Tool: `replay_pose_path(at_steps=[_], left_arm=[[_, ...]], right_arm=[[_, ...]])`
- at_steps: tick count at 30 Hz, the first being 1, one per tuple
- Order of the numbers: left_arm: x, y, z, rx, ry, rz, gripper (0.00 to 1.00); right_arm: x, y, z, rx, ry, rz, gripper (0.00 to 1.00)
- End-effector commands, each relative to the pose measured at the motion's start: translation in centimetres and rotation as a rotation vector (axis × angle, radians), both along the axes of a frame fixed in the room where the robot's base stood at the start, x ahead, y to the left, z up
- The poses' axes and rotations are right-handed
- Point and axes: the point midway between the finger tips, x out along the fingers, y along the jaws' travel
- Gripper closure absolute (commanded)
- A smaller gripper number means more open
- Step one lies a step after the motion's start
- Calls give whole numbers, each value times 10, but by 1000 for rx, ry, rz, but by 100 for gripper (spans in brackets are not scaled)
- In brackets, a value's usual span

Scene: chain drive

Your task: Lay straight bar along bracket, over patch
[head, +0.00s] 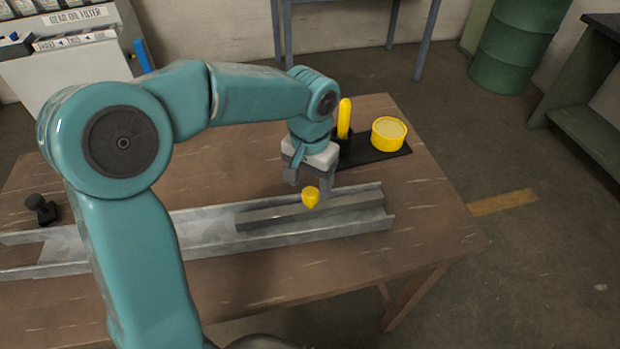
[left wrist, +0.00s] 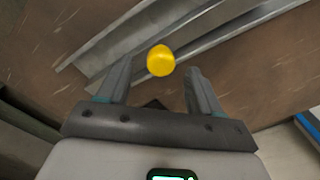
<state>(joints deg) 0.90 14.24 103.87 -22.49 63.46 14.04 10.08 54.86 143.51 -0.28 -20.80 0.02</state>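The straight bar (head: 275,214) is dark grey and lies lengthwise in the right part of the bracket (head: 205,243), a long grey metal channel on the table. A yellow knob (head: 311,197) stands at about the middle of the bar. My left gripper (head: 309,186) is open above the bar, pointing down, with its fingers around or just above the knob. In the left wrist view the knob (left wrist: 161,60) shows between the spread fingers (left wrist: 160,70), with no clear contact. I see no patch; the bar may cover it. My right gripper is not in view.
A black tray (head: 372,156) at the table's back right holds a yellow tub (head: 389,134) and an upright yellow-handled tool (head: 344,118). A small black object (head: 41,209) stands at the left, by the bracket. The table's (head: 300,275) front strip is clear.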

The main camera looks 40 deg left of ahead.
Motion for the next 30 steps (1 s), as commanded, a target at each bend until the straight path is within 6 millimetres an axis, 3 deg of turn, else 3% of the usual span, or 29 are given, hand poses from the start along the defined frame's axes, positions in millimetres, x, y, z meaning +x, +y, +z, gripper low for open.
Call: replay_pose_path(at_steps=[8, 11, 13, 24, 30], left_arm=[[0, 0, 4, 0, -1, 0, 36], [0, 0, 19, 0, -2, 0, 36], [1, 0, 27, 0, -6, 1, 36], [1, 0, 112, -1, -4, -1, 36], [0, 0, 131, 0, -2, 0, 36]], right_arm=[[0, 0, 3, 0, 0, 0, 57], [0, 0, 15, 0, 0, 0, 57], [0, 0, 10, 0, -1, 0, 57], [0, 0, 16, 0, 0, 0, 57], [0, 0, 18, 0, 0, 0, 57]])
